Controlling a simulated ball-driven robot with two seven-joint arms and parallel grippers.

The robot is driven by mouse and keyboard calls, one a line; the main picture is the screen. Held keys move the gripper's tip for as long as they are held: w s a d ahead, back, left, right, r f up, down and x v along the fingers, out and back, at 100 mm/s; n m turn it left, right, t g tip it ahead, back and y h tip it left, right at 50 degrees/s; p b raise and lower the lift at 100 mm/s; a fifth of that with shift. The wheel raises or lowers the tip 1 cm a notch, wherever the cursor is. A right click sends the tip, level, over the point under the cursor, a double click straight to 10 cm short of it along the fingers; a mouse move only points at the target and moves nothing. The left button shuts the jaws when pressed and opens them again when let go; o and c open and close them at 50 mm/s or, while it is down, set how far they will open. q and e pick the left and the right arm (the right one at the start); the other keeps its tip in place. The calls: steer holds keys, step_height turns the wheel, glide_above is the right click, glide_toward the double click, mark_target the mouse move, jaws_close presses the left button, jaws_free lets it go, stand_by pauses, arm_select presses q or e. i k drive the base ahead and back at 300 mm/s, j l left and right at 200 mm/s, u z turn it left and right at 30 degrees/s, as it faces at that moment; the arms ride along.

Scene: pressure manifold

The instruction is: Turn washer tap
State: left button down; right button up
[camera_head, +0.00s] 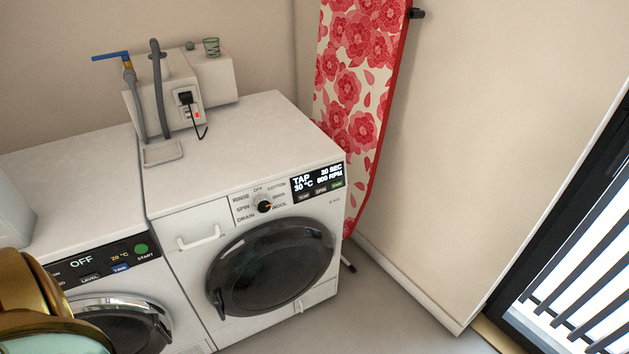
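The washer (235,200) is white, with a dark round door, a program dial (264,206) and a lit display (317,181) reading TAP, 30 °C, 20 SEC, 800 RPM. Behind the washers, at the wall, a tap with a blue lever handle (111,56) sits on top of a grey hose (136,98). The lever points left, about level. A gold and pale green rounded part (38,310), seemingly mine, fills the lower left corner. Neither gripper's fingers show.
A second machine (98,262) stands at left, its display reading OFF. A red floral ironing board (357,85) leans at the wall. Floor at right is clear.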

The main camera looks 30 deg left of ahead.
mark_target(124, 55)
steer(key=u, duration=2.1)
steer(key=i+j+z, duration=0.15)
steer(key=i, duration=0.3)
